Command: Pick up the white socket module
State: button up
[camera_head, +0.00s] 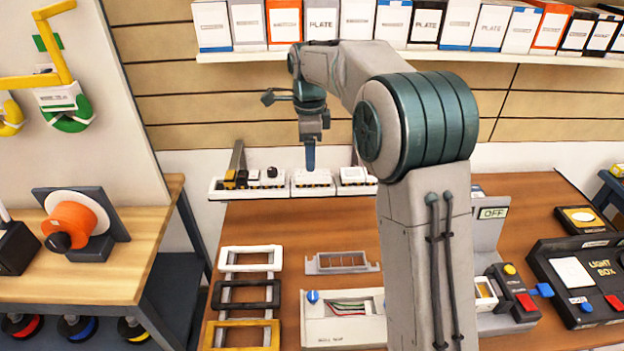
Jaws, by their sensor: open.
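A row of small white trays stands at the back of the brown table. The middle tray (313,191) holds several small white modules (312,178). The right tray holds a white piece (352,174). I cannot tell at this size which of these is the white socket module. My gripper (310,168) is open and points down, just above or at the modules in the middle tray. It is seen edge-on, so the gap between its fingers does not show, and it hides part of the modules behind it.
The left tray (248,192) holds yellow and dark parts. White, black and yellow frames (248,295) lie at front left, beside a white wall box (343,320) and a grey bracket (341,263). A light box (580,275) stands at right. Boxes line the shelf (430,58) above.

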aim_at(313, 174)
jog(key=f, duration=0.5)
jog(key=shift+w+d+f+p, duration=0.15)
jog(key=shift+d+f+p, duration=0.2)
jog(key=shift+d+p, duration=0.05)
jog(key=shift+f, duration=0.25)
jog(key=shift+f, duration=0.25)
jog(key=c, duration=1.1)
